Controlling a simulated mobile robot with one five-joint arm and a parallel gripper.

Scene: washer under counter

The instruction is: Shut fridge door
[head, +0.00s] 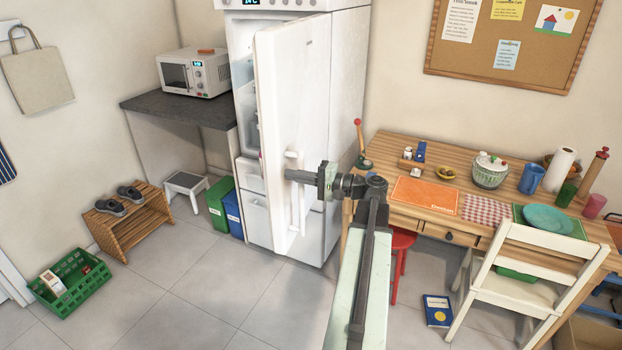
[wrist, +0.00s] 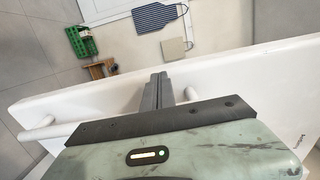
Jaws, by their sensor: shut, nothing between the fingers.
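The white fridge (head: 341,90) stands against the back wall, and its tall upper door (head: 289,90) is swung open toward me. The door has a white vertical bar handle (head: 294,215). My gripper (head: 288,174) is shut and empty, with its fingers at the upper part of the handle. I cannot tell whether they touch it. In the wrist view the door (wrist: 70,99) runs across the picture as a white slab, and my shut fingers (wrist: 158,78) lie over it between the handle's two ends. The lower fridge front (head: 257,217) looks closed.
A wooden table (head: 385,140) stands right of the fridge, with a red stool (head: 403,243) and white chair (head: 515,275). A microwave (head: 194,73) sits on the dark counter (head: 170,107) at left. A green crate (head: 70,283) lies on the left floor. The middle floor is clear.

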